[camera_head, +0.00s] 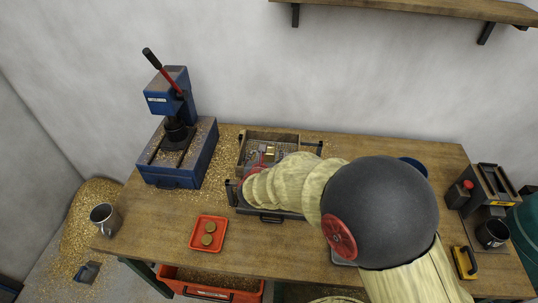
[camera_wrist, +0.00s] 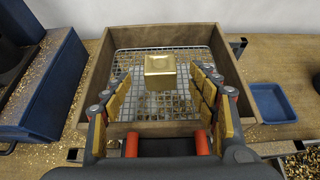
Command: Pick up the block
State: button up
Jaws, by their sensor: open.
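The block is a shiny gold cube (camera_wrist: 160,72) in the wrist view. It rests on a wire mesh inside a wooden-framed tray (camera_wrist: 165,32). In the head view the block (camera_head: 270,151) is small, in the back part of the tray (camera_head: 272,135). My gripper (camera_wrist: 161,80) is open, with gold-padded fingers on the left and right of the block. A gap shows between each finger and the block, and nothing is held. In the head view my arm hides most of the gripper and part of the tray.
A blue press (camera_head: 178,145) with a red lever stands left of the tray. A small blue tray (camera_wrist: 272,103) is right of the wooden one. Brass chips litter the table.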

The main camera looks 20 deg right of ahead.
aim_at(268, 153)
jog(key=x, duration=0.4)
jog(key=shift+w+f, duration=0.15)
jog(key=shift+w, duration=0.1)
jog(key=shift+c, duration=0.4)
grip_shut()
dwell(0.4)
